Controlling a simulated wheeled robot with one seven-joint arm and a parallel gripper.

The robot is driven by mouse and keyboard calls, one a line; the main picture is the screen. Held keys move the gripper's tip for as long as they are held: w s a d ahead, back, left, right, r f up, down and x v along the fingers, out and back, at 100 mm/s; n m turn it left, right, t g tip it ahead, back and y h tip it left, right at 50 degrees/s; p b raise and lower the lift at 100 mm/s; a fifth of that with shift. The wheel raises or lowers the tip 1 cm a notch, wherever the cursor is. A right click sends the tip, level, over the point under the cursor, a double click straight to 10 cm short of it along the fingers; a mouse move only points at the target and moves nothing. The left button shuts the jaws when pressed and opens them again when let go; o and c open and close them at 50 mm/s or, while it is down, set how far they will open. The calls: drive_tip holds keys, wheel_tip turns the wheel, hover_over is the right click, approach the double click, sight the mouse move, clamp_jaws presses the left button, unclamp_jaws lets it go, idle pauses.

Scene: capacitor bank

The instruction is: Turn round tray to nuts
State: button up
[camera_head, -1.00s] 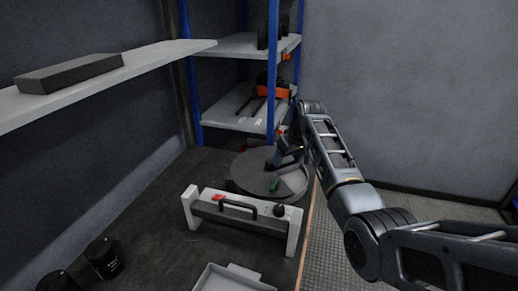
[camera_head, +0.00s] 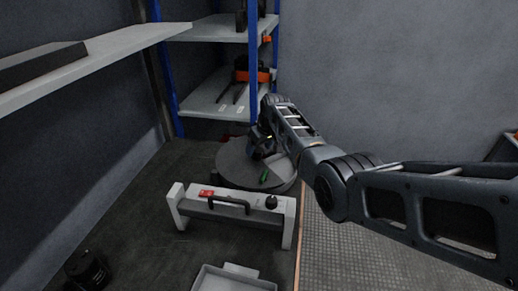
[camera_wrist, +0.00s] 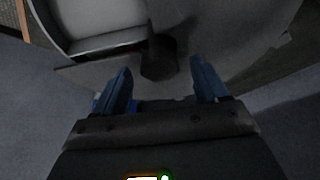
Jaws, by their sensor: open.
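The round tray (camera_head: 234,165) is a grey disc on the dark bench, behind a white-ended device. A small green piece (camera_head: 264,174) and a paler section show on its right side. My gripper (camera_head: 262,148) is low over the tray's far middle, partly hidden by my arm. In the wrist view my gripper (camera_wrist: 163,85) has its two blue fingers apart. A dark upright post (camera_wrist: 158,58) stands between and just ahead of the fingers; contact cannot be told. The tray's surface (camera_wrist: 215,25) and a pale-floored compartment (camera_wrist: 95,18) lie beyond. I cannot make out nuts.
The white-ended device (camera_head: 232,212) with a black handle, a red switch and a knob stands in front of the tray. A pale open bin (camera_head: 235,280) is nearer. A blue-posted shelf rack (camera_head: 205,95) stands behind. A black cylinder (camera_head: 87,270) is front left.

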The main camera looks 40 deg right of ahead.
drive_tip(key=shift+w+f, duration=0.1)
drive_tip(key=shift+f, duration=0.15)
clamp_jaws()
idle(0.7)
